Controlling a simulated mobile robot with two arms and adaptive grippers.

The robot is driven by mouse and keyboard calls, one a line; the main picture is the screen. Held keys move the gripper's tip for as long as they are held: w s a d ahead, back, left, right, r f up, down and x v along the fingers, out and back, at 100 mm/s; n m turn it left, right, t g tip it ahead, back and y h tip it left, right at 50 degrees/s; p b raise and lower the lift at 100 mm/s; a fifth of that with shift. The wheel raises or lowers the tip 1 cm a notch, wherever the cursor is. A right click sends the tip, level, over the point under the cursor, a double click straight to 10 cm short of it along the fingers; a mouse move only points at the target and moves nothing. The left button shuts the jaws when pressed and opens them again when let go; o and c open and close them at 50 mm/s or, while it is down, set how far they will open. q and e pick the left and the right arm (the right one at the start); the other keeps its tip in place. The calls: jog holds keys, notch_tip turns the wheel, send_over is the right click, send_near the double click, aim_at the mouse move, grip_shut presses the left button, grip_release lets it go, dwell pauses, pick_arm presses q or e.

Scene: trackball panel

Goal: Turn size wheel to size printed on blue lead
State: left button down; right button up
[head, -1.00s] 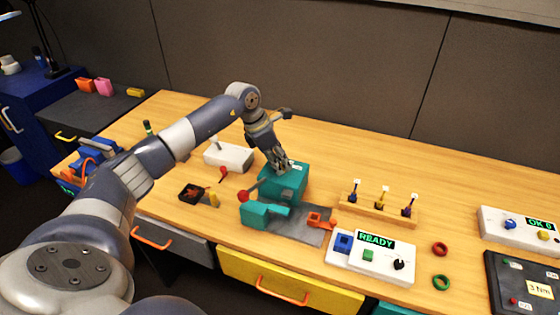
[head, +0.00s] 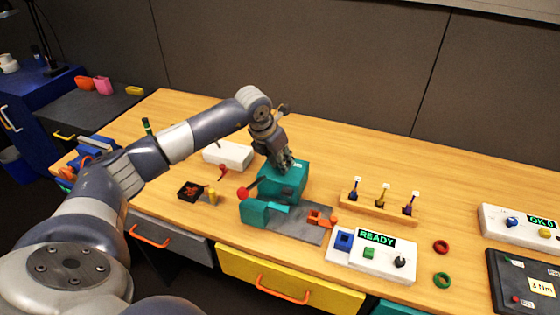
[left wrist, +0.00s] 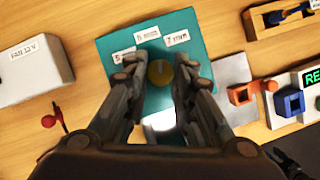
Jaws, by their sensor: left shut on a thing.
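The teal press-like machine (head: 285,182) stands mid-table with a red-knobbed lever (head: 243,192). In the left wrist view its teal top (left wrist: 115,42) carries a round brass-yellow size wheel (left wrist: 160,72) and several white mm labels (left wrist: 148,34) along the far side. My left gripper (head: 288,166) points down onto the machine. In the wrist view its fingers (left wrist: 160,84) stand on both sides of the wheel, shut on it. The wheel's pointer mark cannot be made out. A blue lead (head: 355,191) stands at the left of the wooden rack; its white tag is too small to read. My right gripper is not in view.
The wooden rack (head: 375,211) also holds two other leads. A white READY box (head: 372,262) stands in front. A white box (head: 228,155) and a small black tray (head: 190,191) lie left of the machine. Red and green rings (head: 441,247) lie at right.

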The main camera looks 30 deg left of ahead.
pick_arm(q)
jog(key=shift+w+d+r+n+y+b, duration=0.1)
jog(key=shift+n+y+b, duration=0.2)
jog(key=shift+n, duration=0.5)
jog(key=shift+d+r+n+y+b, duration=0.1)
jog(key=shift+n+y+b, duration=0.2)
jog(key=shift+n, duration=0.5)
jog(key=shift+a, duration=0.1)
jog(key=c, duration=1.3)
grip_release()
jog(key=shift+f, duration=0.1)
jog(key=v, duration=1.2)
